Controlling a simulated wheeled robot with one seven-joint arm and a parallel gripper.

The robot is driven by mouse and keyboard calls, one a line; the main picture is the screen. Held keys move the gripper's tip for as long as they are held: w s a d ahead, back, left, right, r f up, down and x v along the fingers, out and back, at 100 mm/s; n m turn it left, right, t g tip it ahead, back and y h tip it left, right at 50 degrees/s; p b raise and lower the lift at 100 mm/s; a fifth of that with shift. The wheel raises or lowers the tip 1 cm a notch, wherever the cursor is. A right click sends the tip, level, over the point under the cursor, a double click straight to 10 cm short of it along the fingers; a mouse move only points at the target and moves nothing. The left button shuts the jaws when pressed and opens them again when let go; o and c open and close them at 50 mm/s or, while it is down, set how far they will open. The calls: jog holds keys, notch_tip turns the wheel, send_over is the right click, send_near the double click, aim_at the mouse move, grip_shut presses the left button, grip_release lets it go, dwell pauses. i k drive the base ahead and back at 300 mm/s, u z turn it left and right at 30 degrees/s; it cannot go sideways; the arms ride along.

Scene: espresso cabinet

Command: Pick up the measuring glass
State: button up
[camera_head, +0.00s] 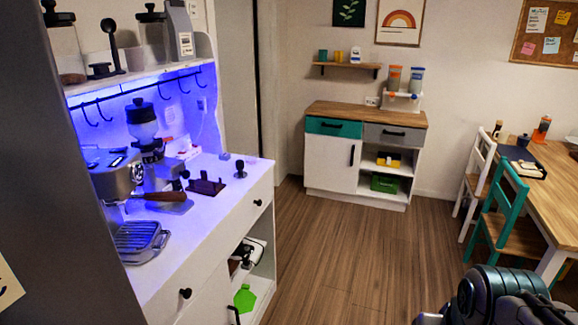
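I cannot pick out a measuring glass for certain in the head view. A small pale cup-like vessel (135,58) stands on the upper shelf of the espresso cabinet, among the jars; I cannot tell whether it is the measuring glass. Part of my own arm shows at the bottom right edge, far from the cabinet. My gripper's fingers are not in view.
The white espresso counter (225,180) at left holds an espresso machine (118,178), a grinder (146,135) and a dark tamping stand (206,186). A sideboard (365,150) stands at the back. A table (555,180) and chairs are at right. The wooden floor between is clear.

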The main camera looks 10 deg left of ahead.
aim_at(251, 161)
jog(key=z, duration=0.3)
jog(key=i, duration=2.35)
jog(key=u, duration=1.5)
jog(key=i, duration=0.9)
jog(key=u, duration=1)
